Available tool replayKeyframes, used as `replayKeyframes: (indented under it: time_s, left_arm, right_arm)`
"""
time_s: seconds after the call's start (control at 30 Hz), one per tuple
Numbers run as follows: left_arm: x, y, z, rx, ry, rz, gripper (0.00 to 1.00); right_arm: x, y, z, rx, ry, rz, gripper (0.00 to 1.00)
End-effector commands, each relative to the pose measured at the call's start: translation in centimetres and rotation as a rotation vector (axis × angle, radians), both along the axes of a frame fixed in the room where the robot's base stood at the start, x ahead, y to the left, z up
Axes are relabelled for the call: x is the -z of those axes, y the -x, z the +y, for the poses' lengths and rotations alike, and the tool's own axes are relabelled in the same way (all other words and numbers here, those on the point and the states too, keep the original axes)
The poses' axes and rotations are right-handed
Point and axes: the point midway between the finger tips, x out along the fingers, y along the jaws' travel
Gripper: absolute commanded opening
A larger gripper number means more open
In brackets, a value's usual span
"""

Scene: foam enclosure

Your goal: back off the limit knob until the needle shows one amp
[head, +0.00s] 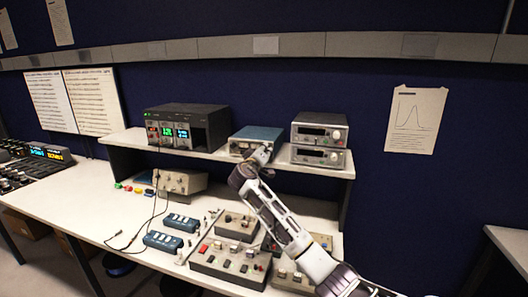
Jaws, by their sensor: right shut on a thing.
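My right gripper (262,154) is at the front of a small instrument with a blue top (259,133) on the raised shelf. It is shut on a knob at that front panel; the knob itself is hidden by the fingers. The panel is mostly covered by my gripper and wrist, and I cannot read a needle or scale on it. My right arm reaches up from the lower right over the bench. My left gripper is not in view.
A black instrument with lit displays (188,128) stands left on the shelf (222,154), and two stacked grey units (319,140) stand right. A sloped beige box (181,182), blue boxes (163,241) and several switch boxes (231,262) crowd the bench. Cables lie at left.

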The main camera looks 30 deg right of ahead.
Motion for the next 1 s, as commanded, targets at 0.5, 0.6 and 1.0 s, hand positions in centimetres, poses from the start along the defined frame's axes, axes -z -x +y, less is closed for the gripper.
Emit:
replayKeyframes:
  time_s: [0.5, 0.6, 1.0]
  left_arm:
    - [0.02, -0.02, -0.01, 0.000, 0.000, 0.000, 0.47]
    - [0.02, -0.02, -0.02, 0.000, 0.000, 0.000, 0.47]
    - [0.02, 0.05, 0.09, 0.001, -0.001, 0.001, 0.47]
  right_arm:
    - [0.12, -0.01, 0.04, 0.000, 0.000, 0.002, 0.31]
    - [0.08, -0.01, 0.03, -0.001, 0.001, 0.002, 0.31]
    - [0.09, 0.64, 0.87, -0.002, 0.001, 0.002, 0.31]
